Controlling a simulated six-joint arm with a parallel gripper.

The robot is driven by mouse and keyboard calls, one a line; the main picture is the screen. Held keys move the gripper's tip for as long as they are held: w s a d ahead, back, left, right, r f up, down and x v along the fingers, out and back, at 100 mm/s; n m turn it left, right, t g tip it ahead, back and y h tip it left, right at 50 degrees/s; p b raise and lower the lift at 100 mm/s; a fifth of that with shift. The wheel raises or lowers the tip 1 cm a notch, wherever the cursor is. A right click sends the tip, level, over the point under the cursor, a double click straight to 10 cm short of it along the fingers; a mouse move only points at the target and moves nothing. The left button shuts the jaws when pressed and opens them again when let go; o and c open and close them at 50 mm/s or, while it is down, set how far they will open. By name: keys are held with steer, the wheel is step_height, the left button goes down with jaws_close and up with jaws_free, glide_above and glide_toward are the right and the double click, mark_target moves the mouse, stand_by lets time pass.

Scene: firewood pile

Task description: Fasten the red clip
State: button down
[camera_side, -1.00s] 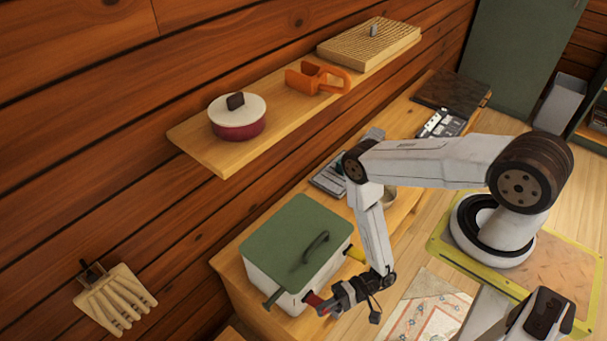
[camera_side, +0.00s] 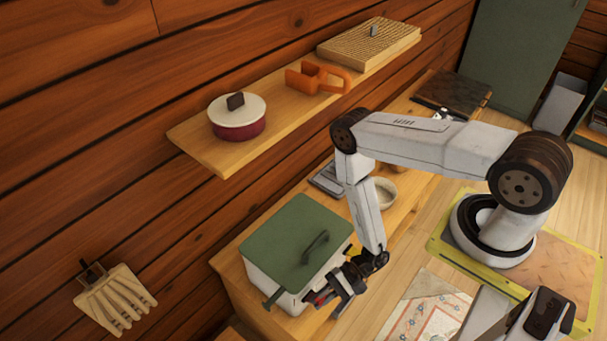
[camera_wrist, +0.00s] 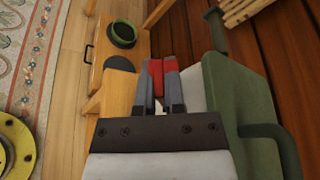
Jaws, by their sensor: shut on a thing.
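A white box with a green lid (camera_side: 290,235) and a dark green handle (camera_side: 316,246) stands on the wooden bench; its lid also shows in the wrist view (camera_wrist: 238,110). The red clip (camera_side: 318,297) is on the box's front side, low at the right of the side view's dark green side tab (camera_side: 272,299). My gripper (camera_wrist: 157,88) is shut on the red clip (camera_wrist: 156,70), with one finger on each side of it. In the side view my gripper (camera_side: 338,292) hides part of the clip. I cannot tell whether the clip is latched.
A white bowl (camera_side: 383,190) sits on the bench behind my arm. A wooden rack (camera_side: 115,298) hangs on the wall at left.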

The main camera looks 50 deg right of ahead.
steer(key=shift+w+r+m+g, duration=0.4)
steer(key=shift+w+m+g, duration=0.15)
steer(key=shift+m, duration=0.35)
steer(key=c, duration=0.7)
jaws_free()
steer(key=shift+d, duration=0.15)
steer(key=shift+v, duration=3.8)
steer(key=shift+r, duration=0.2)
steer(key=shift+c, duration=0.3)
